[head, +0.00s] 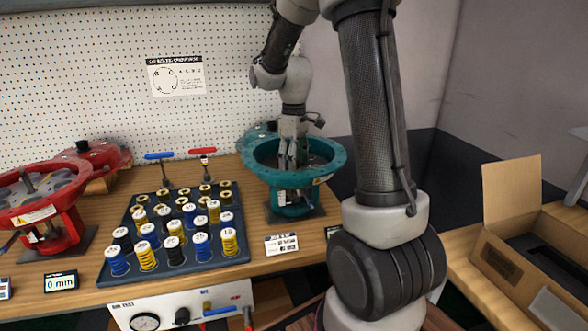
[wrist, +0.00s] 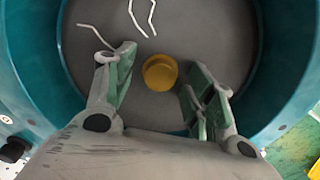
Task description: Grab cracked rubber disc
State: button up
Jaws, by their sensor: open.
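The rubber disc (wrist: 210,35) is a dark grey round sheet lying inside a teal housing (head: 300,178). Pale crooked lines, which look like cracks, run across it at the top and left in the wrist view. A yellow round piece (wrist: 160,72) sits at about the middle of the disc. My gripper (wrist: 157,66) is open over the disc, with one finger on each side of the yellow piece and a gap to both. In the head view my gripper (head: 292,155) reaches down into the teal housing, whose rim hides the disc and the fingertips.
The teal housing's wall (wrist: 285,50) surrounds the fingers. A dark tray (head: 175,262) of blue, yellow and black springs stands left of it. A red housing (head: 45,200) is at the far left. An open cardboard box (head: 510,245) is at the right.

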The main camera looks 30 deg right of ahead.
grip_shut()
jog(key=shift+r, duration=0.1)
